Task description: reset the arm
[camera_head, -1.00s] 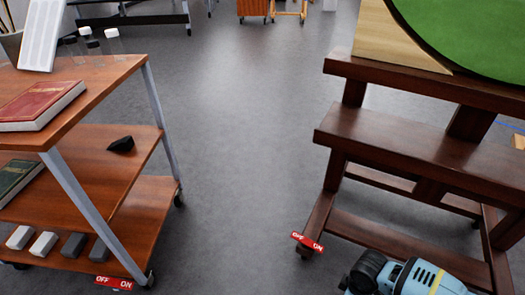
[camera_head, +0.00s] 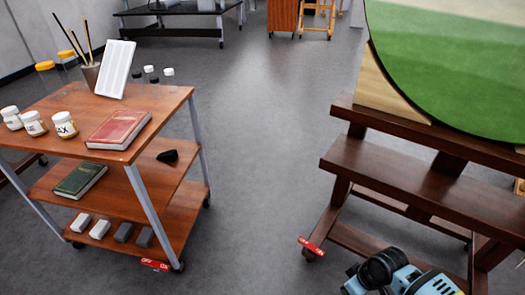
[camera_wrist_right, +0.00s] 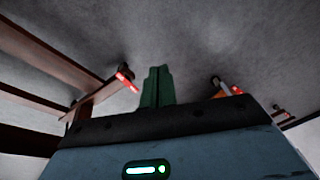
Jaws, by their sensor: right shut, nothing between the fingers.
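My right arm, light blue and black, shows at the bottom right of the head view, in front of the dark wooden easel. In the right wrist view my right gripper (camera_wrist_right: 157,74) has its green fingers together, shut and empty, pointing out over the grey floor. It touches no object there. The fingertips cannot be made out clearly in the head view. My left gripper is in neither view.
A wooden trolley (camera_head: 160,90) with books (camera_head: 118,130), jars (camera_head: 64,125) and several blocks stands at left. The easel (camera_head: 400,175) with a round green painting (camera_head: 450,70) stands at right. Grey floor (camera_head: 260,150) between them is clear.

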